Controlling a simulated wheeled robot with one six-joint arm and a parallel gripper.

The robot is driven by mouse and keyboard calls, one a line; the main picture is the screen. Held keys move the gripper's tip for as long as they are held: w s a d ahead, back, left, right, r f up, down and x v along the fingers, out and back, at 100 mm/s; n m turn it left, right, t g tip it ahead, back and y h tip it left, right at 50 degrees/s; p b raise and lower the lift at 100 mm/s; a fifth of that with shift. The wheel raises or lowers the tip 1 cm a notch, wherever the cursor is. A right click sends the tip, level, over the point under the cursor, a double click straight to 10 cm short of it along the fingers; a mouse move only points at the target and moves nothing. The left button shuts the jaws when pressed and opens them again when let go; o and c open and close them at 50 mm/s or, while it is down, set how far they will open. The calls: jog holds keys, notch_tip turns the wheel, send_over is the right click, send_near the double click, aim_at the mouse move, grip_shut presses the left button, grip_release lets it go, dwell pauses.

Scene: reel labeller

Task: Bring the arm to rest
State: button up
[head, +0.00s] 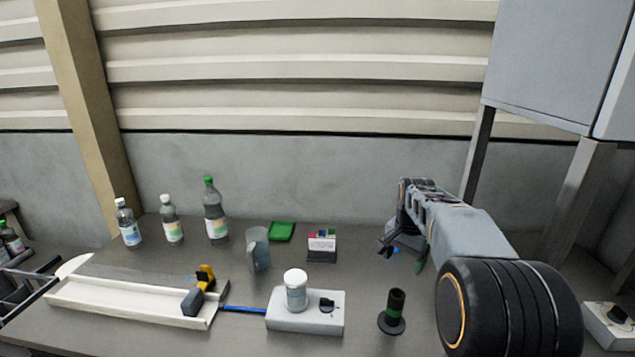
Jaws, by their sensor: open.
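My gripper (402,258) is at the end of my arm, which reaches in from the right over the table (185,346). Its dark fingers point down and a little left, and it is open with nothing visible between the fingers. A small blue thing shows by the fingers; I cannot tell what it is. The gripper is right of the small card holder (321,246) and above and behind the black and green cylinder stand (394,312).
A white-lidded bottle (296,291) stands on a grey box (322,318) with a black knob. Left are a white tray (120,306), several bottles (215,215), a grey jug (258,249) and a green block (282,231). A metal cabinet (560,55) stands right of my arm.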

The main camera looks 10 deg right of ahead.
jog(key=s+a+f+n+t, duration=0.1)
jog(key=s+a+n, duration=0.4)
jog(key=s, duration=0.5)
jog(key=s+a+f+n+t, duration=0.2)
jog(key=s+a+n, duration=0.3)
jog(key=s, duration=0.5)
jog(key=shift+a+t, duration=0.2)
jog(key=shift+t, duration=0.2)
jog(key=shift+f, duration=0.1)
